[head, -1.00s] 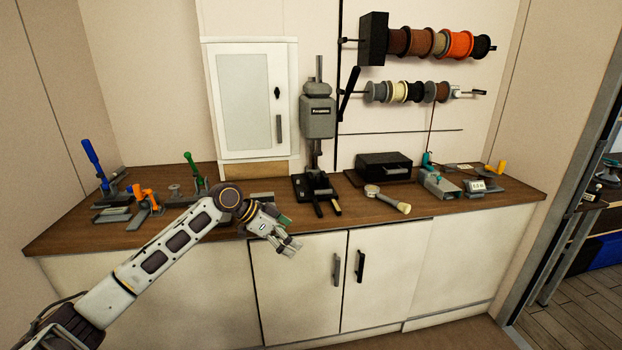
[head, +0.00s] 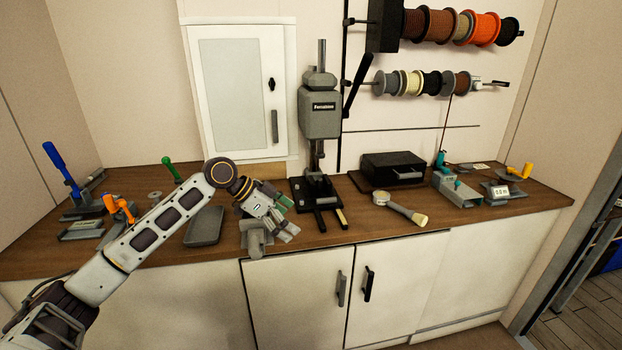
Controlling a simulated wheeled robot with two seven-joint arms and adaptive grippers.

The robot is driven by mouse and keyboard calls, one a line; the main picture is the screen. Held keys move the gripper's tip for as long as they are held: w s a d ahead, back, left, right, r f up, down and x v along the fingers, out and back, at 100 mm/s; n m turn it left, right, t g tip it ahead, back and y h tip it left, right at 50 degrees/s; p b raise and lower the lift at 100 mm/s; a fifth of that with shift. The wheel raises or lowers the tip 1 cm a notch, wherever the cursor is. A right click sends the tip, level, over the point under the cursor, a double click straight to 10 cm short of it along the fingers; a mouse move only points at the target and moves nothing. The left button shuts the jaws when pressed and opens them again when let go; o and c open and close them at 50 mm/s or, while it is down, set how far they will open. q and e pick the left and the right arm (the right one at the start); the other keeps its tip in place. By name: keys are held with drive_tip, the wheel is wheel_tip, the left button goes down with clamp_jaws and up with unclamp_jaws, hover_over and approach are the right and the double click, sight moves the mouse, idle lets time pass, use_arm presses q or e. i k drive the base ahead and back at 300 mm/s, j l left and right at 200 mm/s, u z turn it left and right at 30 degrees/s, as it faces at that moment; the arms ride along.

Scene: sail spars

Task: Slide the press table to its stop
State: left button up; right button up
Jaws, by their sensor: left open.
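The grey bench press (head: 320,120) stands upright at the back middle of the wooden counter, with a lever on its right side. Its dark base and table (head: 315,188) sit at its foot, with two prongs reaching forward, one dark and one with a pale end. How far the table has slid cannot be told. My left gripper (head: 288,232) is open and empty near the counter's front edge, to the left of and in front of the press base, and looks apart from it. My right gripper is not in view.
A grey fixture (head: 257,238) is partly hidden under my left gripper, with a grey tray (head: 204,226) left of it. A brush (head: 408,214) and a black box (head: 393,165) lie to the right. Blue-handled (head: 62,170) and orange-handled (head: 119,207) clamps stand left.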

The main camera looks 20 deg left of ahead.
sight(325, 196)
drive_tip(key=i+j, duration=0.85)
drive_tip(key=i, duration=0.25)
